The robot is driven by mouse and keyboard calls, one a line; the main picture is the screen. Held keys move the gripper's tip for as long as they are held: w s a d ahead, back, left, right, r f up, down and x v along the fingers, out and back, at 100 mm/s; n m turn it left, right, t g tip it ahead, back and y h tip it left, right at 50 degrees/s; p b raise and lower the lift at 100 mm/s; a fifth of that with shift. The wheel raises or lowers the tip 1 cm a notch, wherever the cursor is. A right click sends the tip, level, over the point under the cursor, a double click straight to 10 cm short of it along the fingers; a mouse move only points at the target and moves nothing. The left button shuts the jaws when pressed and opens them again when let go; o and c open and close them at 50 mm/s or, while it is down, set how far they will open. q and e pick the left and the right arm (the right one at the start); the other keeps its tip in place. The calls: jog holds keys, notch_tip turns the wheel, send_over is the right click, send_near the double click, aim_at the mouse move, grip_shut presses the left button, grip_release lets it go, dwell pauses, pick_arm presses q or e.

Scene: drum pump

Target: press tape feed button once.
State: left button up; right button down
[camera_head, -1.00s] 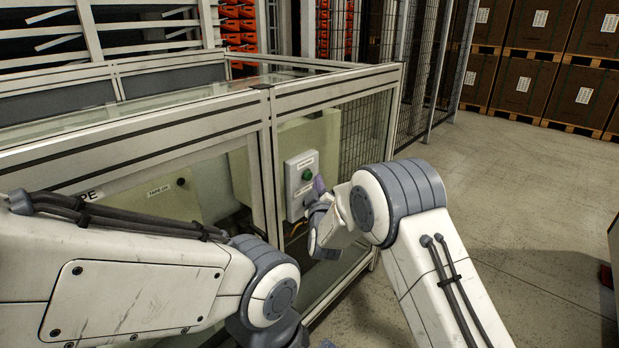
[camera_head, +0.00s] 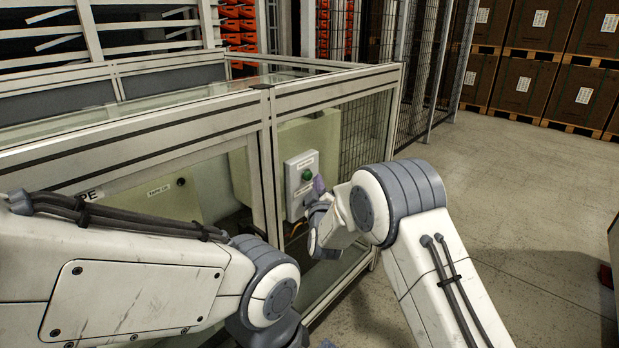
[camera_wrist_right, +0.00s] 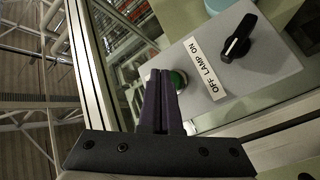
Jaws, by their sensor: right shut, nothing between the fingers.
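A green push button (camera_head: 307,175) sits on a grey control box (camera_head: 293,204) on the machine frame. The small label above it is too blurred to read. In the right wrist view the green button (camera_wrist_right: 179,80) is partly hidden behind my fingers. My right gripper (camera_head: 319,184) is shut and empty, its purple fingertips close to the box, beside the button in the head view. In the right wrist view its fingers (camera_wrist_right: 160,78) point at the button's edge; I cannot tell whether they touch it. My left arm is in the foreground, its gripper out of view.
A black rotary knob (camera_wrist_right: 238,38) labelled "OFF LAMP ON" is on the same box. The machine's aluminium frame (camera_head: 267,165) and glass panels are beside my arms. Stacked brown boxes (camera_head: 527,85) stand at the back right. The floor on the right is mostly clear.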

jog(key=shift+w+a, duration=0.1)
jog(key=shift+a, duration=0.05)
jog(key=shift+w+a, duration=0.2)
jog(key=shift+w+a, duration=0.25)
jog(key=shift+a, duration=0.15)
dwell(0.8)
dwell(0.4)
jog(key=shift+s+d+b, duration=0.3)
jog(key=shift+s+d, duration=0.25)
jog(key=shift+d, duration=0.15)
jog(key=s+d, duration=0.1)
jog(key=d, duration=0.1)
jog(key=s+d, duration=0.2)
jog(key=shift+b, duration=0.35)
dwell(0.4)
